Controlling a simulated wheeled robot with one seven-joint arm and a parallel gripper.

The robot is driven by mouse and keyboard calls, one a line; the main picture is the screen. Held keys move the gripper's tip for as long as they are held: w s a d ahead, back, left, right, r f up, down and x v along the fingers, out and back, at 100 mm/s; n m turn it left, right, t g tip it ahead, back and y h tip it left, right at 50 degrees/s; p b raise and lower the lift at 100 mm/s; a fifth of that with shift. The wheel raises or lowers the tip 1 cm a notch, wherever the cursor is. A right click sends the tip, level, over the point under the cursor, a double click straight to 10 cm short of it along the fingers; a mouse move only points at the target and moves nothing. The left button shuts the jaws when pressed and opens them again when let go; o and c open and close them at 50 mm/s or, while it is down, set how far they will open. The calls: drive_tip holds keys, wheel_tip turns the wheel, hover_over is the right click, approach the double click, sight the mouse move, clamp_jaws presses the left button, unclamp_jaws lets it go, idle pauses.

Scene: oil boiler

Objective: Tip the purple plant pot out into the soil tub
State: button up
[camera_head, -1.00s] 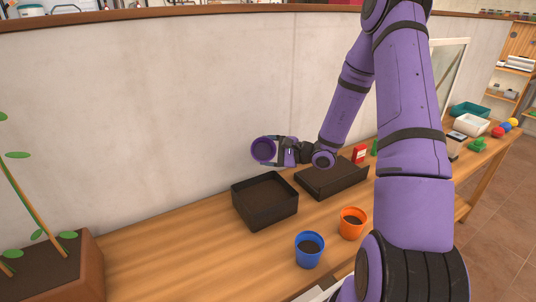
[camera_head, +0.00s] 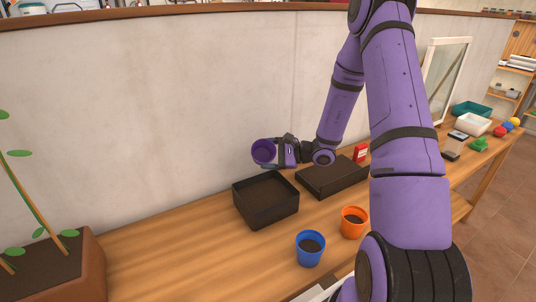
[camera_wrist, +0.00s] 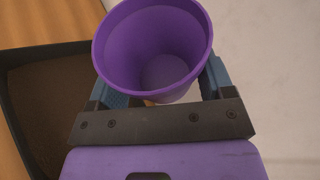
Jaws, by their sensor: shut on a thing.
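The purple plant pot (camera_head: 263,152) is held in the air above the back edge of the soil tub, tipped on its side with its mouth toward the head camera. In the wrist view the pot (camera_wrist: 150,50) shows a bare purple inside, with no soil visible. My gripper (camera_head: 279,153) is shut on the pot, its fingers on both sides of it in the wrist view (camera_wrist: 162,82). The soil tub (camera_head: 283,217) is a black square box with brown soil in it, on the wooden table. Part of it shows at the left of the wrist view (camera_wrist: 60,48).
A dark flat tray (camera_head: 335,184) lies right of the tub. A blue pot (camera_head: 310,254) and an orange pot (camera_head: 353,229), both with soil, stand in front. A planter (camera_head: 88,268) is at the left. A pale wall (camera_head: 150,120) rises close behind. The table between planter and tub is clear.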

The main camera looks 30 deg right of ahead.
drive_tip(key=shift+s+f+m+g, duration=0.15)
drive_tip(key=shift+m+g, duration=0.35)
drive_tip(key=shift+m, duration=0.5)
drive_tip(key=shift+a, duration=0.1)
drive_tip(key=shift+s+a+f+m+g, duration=0.1)
drive_tip(key=shift+s+f+m+g, duration=0.1)
drive_tip(key=shift+m+g, duration=0.45)
drive_tip(key=shift+w, duration=0.15)
drive_tip(key=shift+s, duration=0.2)
drive_tip(key=shift+s+f+m, duration=0.15)
drive_tip(key=shift+s+m, duration=0.05)
drive_tip(key=shift+m, duration=0.65)
drive_tip(key=shift+s+f+m, duration=0.15)
drive_tip(key=shift+s+m, duration=0.05)
drive_tip(key=shift+m, duration=0.6)
drive_tip(key=shift+a+f+g, duration=0.2)
drive_tip(key=shift+g, duration=0.55)
